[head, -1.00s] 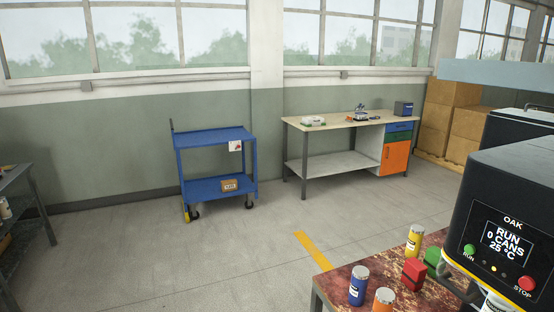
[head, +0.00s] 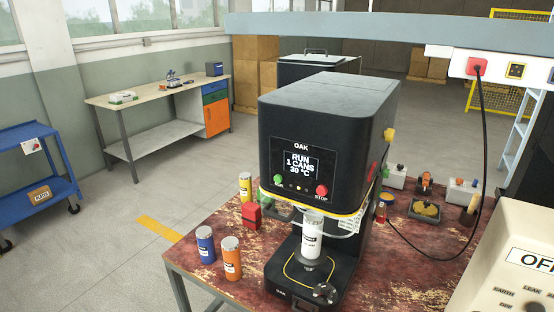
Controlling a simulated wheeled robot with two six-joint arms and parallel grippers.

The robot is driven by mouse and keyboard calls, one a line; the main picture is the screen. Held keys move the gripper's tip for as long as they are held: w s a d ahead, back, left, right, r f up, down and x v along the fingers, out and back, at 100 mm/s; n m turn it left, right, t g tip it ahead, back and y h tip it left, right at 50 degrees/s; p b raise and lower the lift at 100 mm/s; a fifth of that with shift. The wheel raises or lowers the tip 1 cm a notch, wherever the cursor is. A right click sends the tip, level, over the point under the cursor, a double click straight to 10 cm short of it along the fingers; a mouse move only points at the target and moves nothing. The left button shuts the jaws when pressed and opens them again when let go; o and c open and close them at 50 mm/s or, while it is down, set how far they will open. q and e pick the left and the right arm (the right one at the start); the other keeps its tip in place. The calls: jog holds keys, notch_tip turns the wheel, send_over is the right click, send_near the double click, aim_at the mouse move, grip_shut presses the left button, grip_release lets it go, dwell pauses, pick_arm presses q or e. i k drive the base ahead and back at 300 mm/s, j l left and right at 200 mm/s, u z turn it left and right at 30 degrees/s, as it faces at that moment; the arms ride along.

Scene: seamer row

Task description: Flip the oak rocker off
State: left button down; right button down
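The black seamer labelled OAK (head: 325,120) stands on a worn red-brown table. Its display (head: 300,163) reads RUN, 1 CANS, 30 °C. A green RUN button (head: 278,180) and a red STOP button (head: 322,190) sit on its front. A small red part (head: 372,171) shows on its right side; I cannot tell whether this is the rocker. A white can (head: 312,238) stands upright under the seamer's head. Neither of my grippers is in view.
Blue (head: 205,245), orange (head: 231,258) and yellow (head: 245,187) cans and a red block (head: 252,216) stand left of the seamer. A black cable hangs from a red plug (head: 476,67) on the overhead rail. A cream panel reading OFF (head: 510,285) fills the lower right.

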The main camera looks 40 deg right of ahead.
aim_at(370, 174)
jog(key=l+z, duration=0.2)
jog(key=z, duration=1.05)
jog(key=l, duration=0.4)
jog(key=i+l, duration=0.1)
jog(key=l, duration=0.3)
